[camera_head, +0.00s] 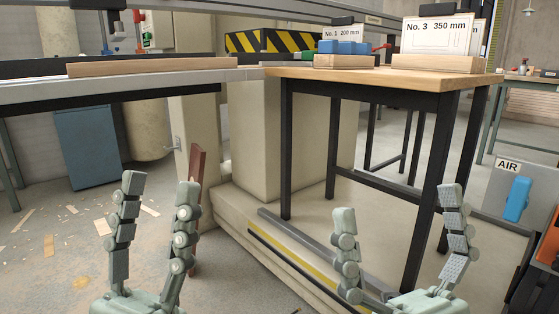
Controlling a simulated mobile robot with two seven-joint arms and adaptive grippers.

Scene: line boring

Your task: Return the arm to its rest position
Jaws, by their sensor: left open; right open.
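My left gripper (158,188) is at the lower left of the head view. Its two fingers stand upright and apart, with nothing between them. My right gripper (398,200) is at the lower right, its fingers also upright and wide apart, with nothing between them. Both grippers appear in front of and below the tabletops in the picture. The arms behind them are mostly out of view below the frame.
A wooden-topped table (390,78) with black legs stands at centre right, holding signs "No. 1 200 mm" (342,33) and "No. 3 350 mm" (435,26). A grey bench (120,87) is at the left. A brown board (197,165) leans upright behind the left gripper. Scraps litter the floor.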

